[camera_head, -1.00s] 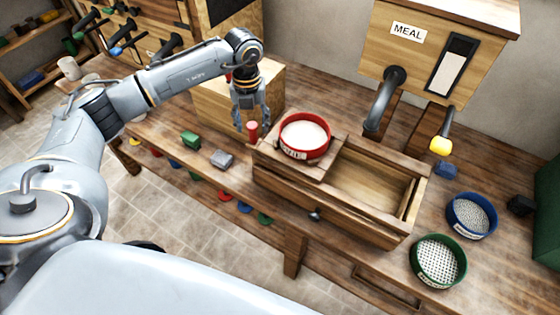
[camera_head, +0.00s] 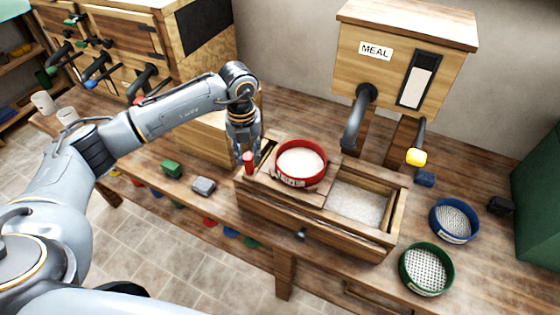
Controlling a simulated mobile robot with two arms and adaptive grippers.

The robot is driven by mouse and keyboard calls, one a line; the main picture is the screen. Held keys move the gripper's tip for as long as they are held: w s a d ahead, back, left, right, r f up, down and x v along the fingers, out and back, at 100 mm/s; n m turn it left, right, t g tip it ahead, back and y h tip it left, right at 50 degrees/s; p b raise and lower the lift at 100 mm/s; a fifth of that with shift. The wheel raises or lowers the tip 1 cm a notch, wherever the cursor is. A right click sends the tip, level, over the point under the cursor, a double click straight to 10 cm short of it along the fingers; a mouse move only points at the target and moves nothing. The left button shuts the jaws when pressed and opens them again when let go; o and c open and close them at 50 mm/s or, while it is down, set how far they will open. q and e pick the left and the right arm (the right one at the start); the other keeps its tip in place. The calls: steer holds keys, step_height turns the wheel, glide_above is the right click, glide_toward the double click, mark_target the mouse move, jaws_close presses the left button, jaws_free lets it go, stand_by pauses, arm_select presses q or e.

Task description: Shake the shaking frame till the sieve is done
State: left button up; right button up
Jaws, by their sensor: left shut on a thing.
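My left gripper (camera_head: 246,150) is shut on the upright red handle (camera_head: 249,166) at the left end of the wooden shaking frame (camera_head: 318,193). The frame rests across the left part of a long wooden bin (camera_head: 345,238). The red sieve (camera_head: 299,183) sits on the frame, with a white label on its front and pale meal inside. Pale, whitish meal (camera_head: 357,204) lies in the open right part of the bin. The bin floor under the frame is hidden. My right gripper is out of view.
A blue sieve (camera_head: 453,238) and a green sieve (camera_head: 426,288) lie right of the bin. A MEAL hopper (camera_head: 376,70) with a grey spout stands behind. A green block (camera_head: 171,168) and a grey block (camera_head: 204,186) lie at left near the bench edge.

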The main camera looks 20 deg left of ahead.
arm_select(q)
steer(key=d, duration=0.6)
steer(key=shift+s, duration=0.25)
steer(key=a, duration=0.3)
steer(key=a+b, duration=0.1)
steer(key=a, duration=0.1)
steer(key=a+b, duration=0.1)
steer(key=a, duration=0.2)
steer(key=shift+w+a+f, duration=0.1)
steer(key=shift+w+a, duration=0.2)
steer(key=shift+w, duration=0.05)
steer(key=shift+a, duration=0.6)
